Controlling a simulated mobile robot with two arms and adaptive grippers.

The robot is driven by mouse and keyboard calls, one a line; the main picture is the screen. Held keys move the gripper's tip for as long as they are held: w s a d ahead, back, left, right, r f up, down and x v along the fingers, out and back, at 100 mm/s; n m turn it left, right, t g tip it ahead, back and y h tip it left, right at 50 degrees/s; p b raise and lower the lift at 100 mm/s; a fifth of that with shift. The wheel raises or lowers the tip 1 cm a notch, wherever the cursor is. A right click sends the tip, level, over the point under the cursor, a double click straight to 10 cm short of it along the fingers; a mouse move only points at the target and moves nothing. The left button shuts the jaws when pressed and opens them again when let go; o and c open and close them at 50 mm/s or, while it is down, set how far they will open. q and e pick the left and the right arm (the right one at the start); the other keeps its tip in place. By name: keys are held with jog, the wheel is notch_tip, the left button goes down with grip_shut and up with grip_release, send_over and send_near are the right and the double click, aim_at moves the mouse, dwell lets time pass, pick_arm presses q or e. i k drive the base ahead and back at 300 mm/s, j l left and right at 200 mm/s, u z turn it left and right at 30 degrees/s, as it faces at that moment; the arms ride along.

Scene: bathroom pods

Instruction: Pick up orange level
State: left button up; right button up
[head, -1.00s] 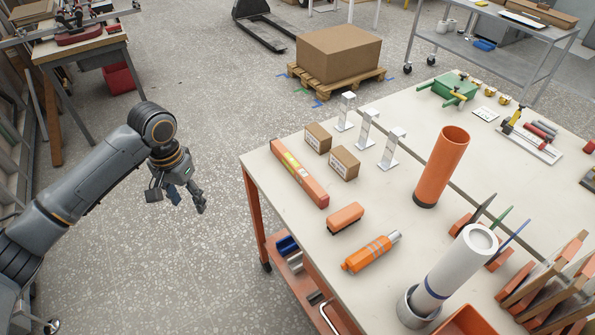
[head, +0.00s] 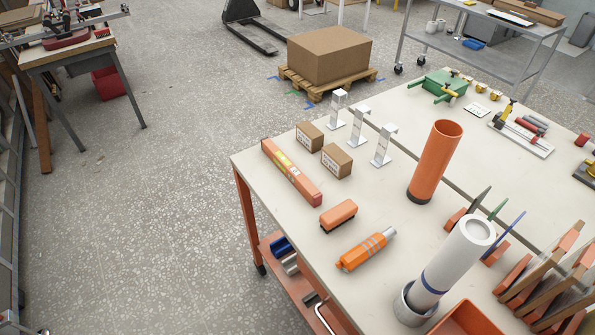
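The orange level (head: 305,186) is a long orange bar with a yellowish patch near its far part. It lies flat along the left edge of the cream-topped table (head: 265,201), slanting from upper left to lower right. Nothing covers it. Neither of my grippers shows in the head view now.
Two small cardboard boxes (head: 336,160) stand right of the level, with metal brackets (head: 382,147) behind.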

aim_at(307, 188)
jog(key=i+j+z, duration=0.1)
jog(key=z, duration=0.3)
jog(key=i+j+z, duration=0.1)
jog(key=z, duration=0.3)
jog(key=j+z, duration=0.25)
jog(key=z, duration=0.15)
jog(key=j+z, duration=0.2)
jog(key=z, duration=0.2)
jog(key=i, duration=0.05)
